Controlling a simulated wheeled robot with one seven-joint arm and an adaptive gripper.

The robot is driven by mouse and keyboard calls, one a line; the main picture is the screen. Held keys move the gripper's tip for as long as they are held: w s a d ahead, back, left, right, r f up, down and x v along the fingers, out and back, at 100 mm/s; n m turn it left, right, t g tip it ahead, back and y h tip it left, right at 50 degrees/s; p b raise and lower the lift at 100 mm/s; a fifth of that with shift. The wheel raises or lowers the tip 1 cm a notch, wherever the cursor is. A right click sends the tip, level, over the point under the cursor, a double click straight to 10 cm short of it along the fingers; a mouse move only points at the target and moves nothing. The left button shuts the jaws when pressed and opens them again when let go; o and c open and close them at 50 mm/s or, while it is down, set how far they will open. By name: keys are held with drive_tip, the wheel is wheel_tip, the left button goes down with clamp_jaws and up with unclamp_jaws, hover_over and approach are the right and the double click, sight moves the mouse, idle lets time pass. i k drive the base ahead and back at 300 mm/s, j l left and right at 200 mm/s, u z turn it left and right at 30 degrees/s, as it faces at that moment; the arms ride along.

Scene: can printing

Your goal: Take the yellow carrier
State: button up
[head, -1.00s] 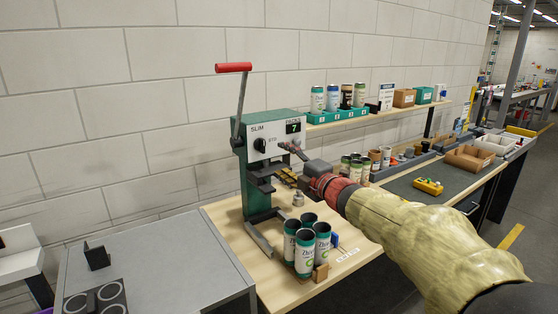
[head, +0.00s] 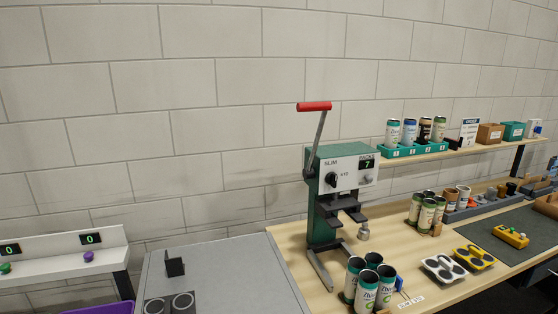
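The yellow carrier (head: 474,258) lies on the wooden bench at the lower right, with dark round openings in its top. A similar white carrier (head: 443,269) lies just to its left. My gripper and arm are out of view, so whether the gripper is open or shut does not show.
A green press (head: 325,205) with a red-handled lever stands left of the carriers. Green-and-white cans (head: 366,289) stand in front of it, more behind the carriers. A yellow box with buttons (head: 511,237) lies on the dark mat. A grey table (head: 220,270) is at the left.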

sight(478, 259)
drive_tip(key=i+l+z, duration=0.3)
drive_tip(key=i+l, duration=0.5)
drive_tip(key=l, duration=0.15)
drive_tip(key=i+l+z, duration=0.3)
drive_tip(key=i+l, duration=0.5)
drive_tip(key=i, duration=0.1)
